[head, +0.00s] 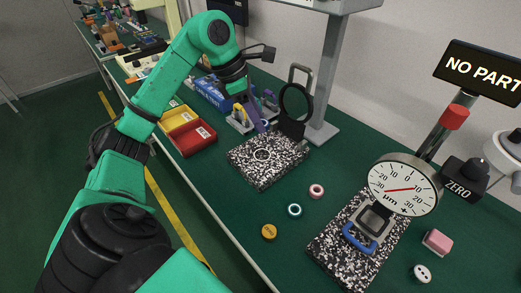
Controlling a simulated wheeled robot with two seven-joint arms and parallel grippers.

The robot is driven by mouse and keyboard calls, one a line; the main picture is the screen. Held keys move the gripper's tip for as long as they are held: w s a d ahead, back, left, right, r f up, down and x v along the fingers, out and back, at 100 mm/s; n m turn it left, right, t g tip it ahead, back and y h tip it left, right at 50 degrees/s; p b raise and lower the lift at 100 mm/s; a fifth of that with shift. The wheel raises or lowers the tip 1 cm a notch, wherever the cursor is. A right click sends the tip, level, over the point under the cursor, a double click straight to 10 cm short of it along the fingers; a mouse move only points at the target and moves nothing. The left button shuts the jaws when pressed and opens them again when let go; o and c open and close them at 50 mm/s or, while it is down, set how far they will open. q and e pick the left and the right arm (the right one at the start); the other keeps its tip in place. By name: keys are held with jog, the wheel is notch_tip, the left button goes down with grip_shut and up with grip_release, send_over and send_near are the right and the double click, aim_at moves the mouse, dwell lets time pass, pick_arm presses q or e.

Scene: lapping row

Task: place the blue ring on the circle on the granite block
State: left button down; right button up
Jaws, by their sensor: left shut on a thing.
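The speckled granite block (243,168) lies on the green table with a white circle (262,155) marked on its top. My left gripper (263,127) reaches in from the left and points down above the far edge of this block. It is shut on a small blue ring (266,123), partly hidden by the fingers, held apart from and beyond the circle. My right gripper is not in view.
A turquoise ring (295,210), a pink ring (316,191) and a yellow disc (269,231) lie on the table. A dial gauge (404,184) stands over a second granite block (330,250) at the right. A black round magnifier (296,103) stands behind the first block. Red bin (190,138) at left.

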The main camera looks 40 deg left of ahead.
aim_at(264, 155)
pick_arm(q)
notch_tip(264, 155, down, 10)
jog(key=shift+w+r+b, duration=0.1)
jog(key=shift+r+b, duration=0.15)
jog(key=shift+b, duration=0.25)
jog(key=shift+f, duration=0.4)
jog(key=shift+c, duration=1.9)
grip_release()
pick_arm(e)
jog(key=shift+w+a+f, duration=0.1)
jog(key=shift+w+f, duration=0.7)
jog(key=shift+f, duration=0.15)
pick_arm(q)
jog(key=shift+r, duration=0.3)
jog(key=v, duration=1.1)
jog(key=shift+r, duration=0.35)
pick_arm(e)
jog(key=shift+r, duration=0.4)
pick_arm(q)
jog(key=shift+a, duration=0.1)
